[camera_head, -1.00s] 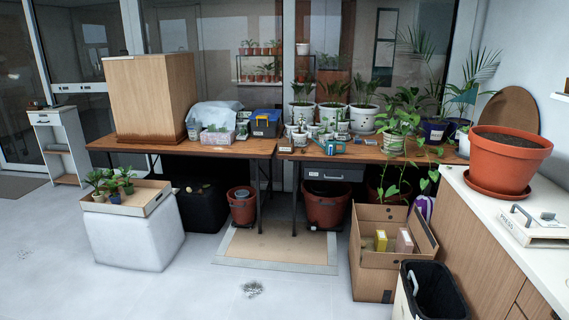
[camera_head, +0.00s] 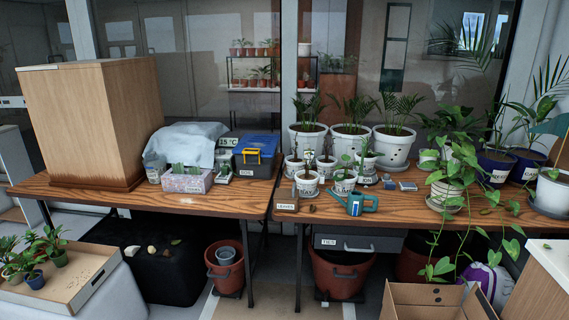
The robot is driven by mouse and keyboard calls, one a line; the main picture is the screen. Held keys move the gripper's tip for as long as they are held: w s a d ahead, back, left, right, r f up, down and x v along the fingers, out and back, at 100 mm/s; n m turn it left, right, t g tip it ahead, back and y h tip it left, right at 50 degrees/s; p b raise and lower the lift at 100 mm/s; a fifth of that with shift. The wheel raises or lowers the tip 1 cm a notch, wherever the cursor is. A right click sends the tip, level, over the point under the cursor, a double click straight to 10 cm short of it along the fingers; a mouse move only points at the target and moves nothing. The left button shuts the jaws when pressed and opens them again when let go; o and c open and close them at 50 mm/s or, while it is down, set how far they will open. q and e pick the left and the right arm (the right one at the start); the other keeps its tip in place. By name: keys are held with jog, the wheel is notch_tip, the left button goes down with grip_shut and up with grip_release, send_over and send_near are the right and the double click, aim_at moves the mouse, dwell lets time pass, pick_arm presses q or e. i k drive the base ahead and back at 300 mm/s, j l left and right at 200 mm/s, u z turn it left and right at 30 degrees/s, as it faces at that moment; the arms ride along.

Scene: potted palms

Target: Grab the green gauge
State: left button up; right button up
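I cannot make out a green gauge for certain. Small bluish and grey items (camera_head: 389,184) lie on the right wooden table (camera_head: 420,213), among the pots, too small to tell what they are. A teal watering can (camera_head: 356,204) stands near that table's front edge. Neither of my grippers is in view.
White palm pots (camera_head: 394,147) and smaller labelled pots crowd the right table. The left table (camera_head: 230,200) holds a large wooden box (camera_head: 95,120), a pink basket (camera_head: 187,181) and a blue-lidded toolbox (camera_head: 257,155). An open cardboard box (camera_head: 435,297) stands on the floor in front.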

aim_at(307, 152)
jog(key=i+z, duration=0.15)
jog(key=i, duration=0.3)
jog(key=i+j+z, duration=0.1)
jog(key=i, duration=0.4)
jog(key=i+u, duration=0.4)
